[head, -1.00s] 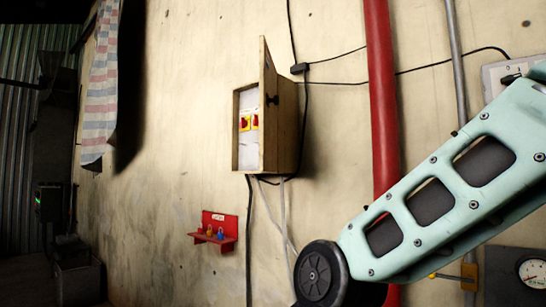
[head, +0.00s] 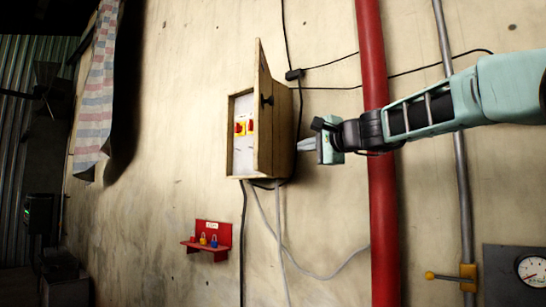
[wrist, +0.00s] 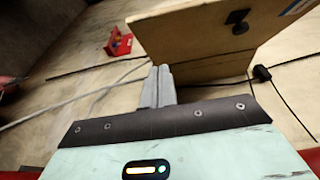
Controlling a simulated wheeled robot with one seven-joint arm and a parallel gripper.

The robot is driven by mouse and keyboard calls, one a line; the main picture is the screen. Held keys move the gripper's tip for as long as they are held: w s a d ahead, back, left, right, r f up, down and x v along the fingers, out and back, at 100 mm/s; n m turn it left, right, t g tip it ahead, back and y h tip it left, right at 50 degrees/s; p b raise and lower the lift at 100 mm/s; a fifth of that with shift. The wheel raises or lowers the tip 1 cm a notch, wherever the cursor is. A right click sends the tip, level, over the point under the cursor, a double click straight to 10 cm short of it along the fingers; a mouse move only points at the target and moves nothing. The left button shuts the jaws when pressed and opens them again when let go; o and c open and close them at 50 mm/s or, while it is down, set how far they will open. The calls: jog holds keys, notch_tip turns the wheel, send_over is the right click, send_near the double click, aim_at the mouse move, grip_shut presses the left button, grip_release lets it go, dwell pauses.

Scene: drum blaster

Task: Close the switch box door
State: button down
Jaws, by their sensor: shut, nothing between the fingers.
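The wooden switch box (head: 283,125) hangs on the wall in the head view. Its door (head: 264,118) stands open, swung out from the wall, with a black knob (head: 267,100) on its face. Red and yellow switches (head: 245,127) show inside. My gripper (head: 300,145) is shut and empty, to the right of the box and pointing left at it. In the wrist view the closed fingers (wrist: 158,86) lie in front of the door (wrist: 195,40), near its lower edge. The knob (wrist: 238,20) is up and to the right. I cannot tell whether the fingers touch the door.
A red pipe (head: 371,90) runs vertically behind my arm, with a grey conduit (head: 450,100) farther right. Black and grey cables hang below the box. A red shelf with padlocks (head: 210,240) is at the lower left; it also shows in the wrist view (wrist: 118,43).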

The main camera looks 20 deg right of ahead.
jog(key=p, duration=0.5)
send_near(260, 152)
jog(key=w+d, duration=0.2)
jog(key=w, duration=0.2)
jog(key=shift+w+a+p, duration=0.2)
jog(key=shift+w+a, duration=0.1)
jog(key=shift+a, duration=0.4)
jog(key=shift+w+a+p, duration=0.2)
jog(key=shift+w+a, duration=0.1)
jog(key=shift+a, duration=0.35)
jog(key=shift+w+a+p, duration=0.2)
jog(key=shift+w+a, duration=0.15)
jog(key=shift+a, duration=0.35)
